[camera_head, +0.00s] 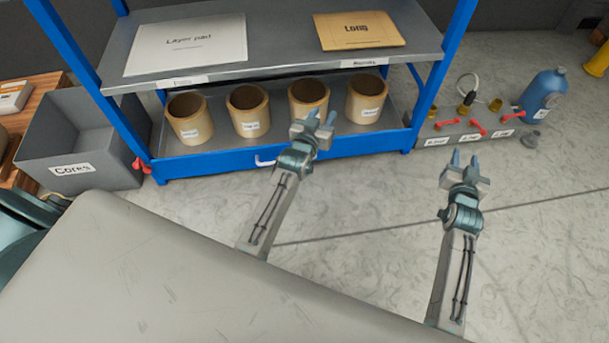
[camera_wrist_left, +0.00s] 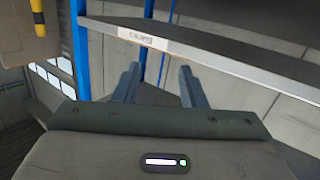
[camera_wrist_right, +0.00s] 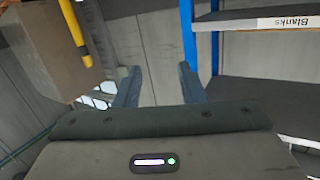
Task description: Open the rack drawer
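The blue rack (camera_head: 108,92) stands ahead. Its drawer (camera_head: 220,165) is the low blue front under the bottom shelf, with a white handle (camera_head: 264,162) near its middle. The drawer looks shut. My left gripper (camera_head: 318,118) is open and empty; in the head view it overlaps the cups, up and right of the handle. Its two fingers stand apart in the left wrist view (camera_wrist_left: 160,85), before a grey shelf edge. My right gripper (camera_head: 463,160) is open and empty, right of the rack over the floor. Its fingers also show apart in the right wrist view (camera_wrist_right: 158,85).
Several tan cups (camera_head: 190,118) stand on the bottom shelf. The upper shelf holds a layer pad (camera_head: 190,48) and a tan Long stack (camera_head: 358,32). A grey Cores bin (camera_head: 75,145) stands left of the rack. A blue jug (camera_head: 543,92) is at right. Floor before the rack is clear.

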